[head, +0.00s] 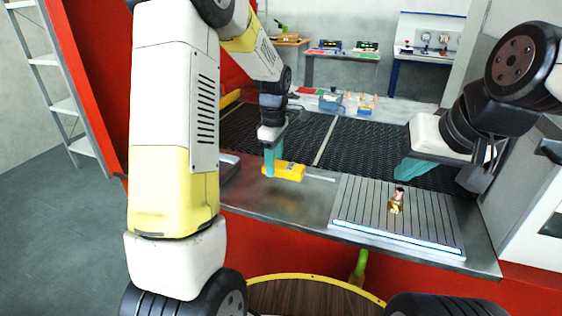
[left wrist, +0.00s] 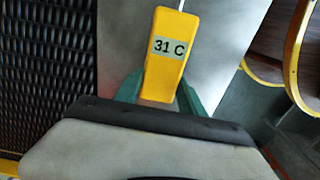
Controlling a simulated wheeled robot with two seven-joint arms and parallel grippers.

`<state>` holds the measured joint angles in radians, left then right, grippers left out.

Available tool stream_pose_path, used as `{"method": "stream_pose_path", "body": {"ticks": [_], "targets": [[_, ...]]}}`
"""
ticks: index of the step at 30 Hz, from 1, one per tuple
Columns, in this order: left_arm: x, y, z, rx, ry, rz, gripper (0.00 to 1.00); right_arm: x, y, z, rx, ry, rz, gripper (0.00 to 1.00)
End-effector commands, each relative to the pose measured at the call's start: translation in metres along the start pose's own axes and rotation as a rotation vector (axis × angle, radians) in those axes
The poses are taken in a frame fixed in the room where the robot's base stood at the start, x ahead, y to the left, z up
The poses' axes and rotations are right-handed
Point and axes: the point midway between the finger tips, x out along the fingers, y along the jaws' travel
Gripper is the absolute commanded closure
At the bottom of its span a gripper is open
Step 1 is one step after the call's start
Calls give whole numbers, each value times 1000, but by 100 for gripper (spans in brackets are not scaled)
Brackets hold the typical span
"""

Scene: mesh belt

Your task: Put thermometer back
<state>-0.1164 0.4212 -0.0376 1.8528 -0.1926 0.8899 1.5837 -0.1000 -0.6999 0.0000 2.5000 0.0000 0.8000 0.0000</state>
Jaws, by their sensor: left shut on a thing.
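The thermometer (head: 287,172) is a yellow body with a thin pale probe pointing right in the head view. In the left wrist view the thermometer (left wrist: 168,50) shows a display reading 31 C. My left gripper (head: 272,162) is shut on the thermometer's yellow body and holds it over the steel ledge, left of the grooved plate; its teal fingers also show on both sides of the body in the left wrist view (left wrist: 160,95). My right gripper (head: 412,168) is above the back right of the grooved plate; its teal fingers overlap, so its opening cannot be made out.
A grooved metal plate (head: 370,228) lies on the steel ledge (head: 290,205), with a small brass fitting (head: 397,201) on it. The dark mesh belt (head: 350,148) runs behind. Benches with equipment stand at the back.

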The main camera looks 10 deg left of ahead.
Motion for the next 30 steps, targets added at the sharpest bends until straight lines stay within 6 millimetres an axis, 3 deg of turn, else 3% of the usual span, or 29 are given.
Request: {"method": "stream_pose_path", "body": {"ticks": [5,12,23,24,27,30], "targets": [[1,9,-9,0,0,0,100,0,0,0,0,0,0,100],[35,8,-8,1,0,-2,100,0,0,0,0,0,0,100],[39,9,-8,1,0,0,100,0,0,0,0,0,0,100],[39,9,-8,1,0,0,47,0,0,0,0,0,0,100],[39,9,-8,1,0,0,31,0,0,0,0,0,0,100],[39,9,-8,0,0,0,31,0,0,0,0,0,0,100]]}}
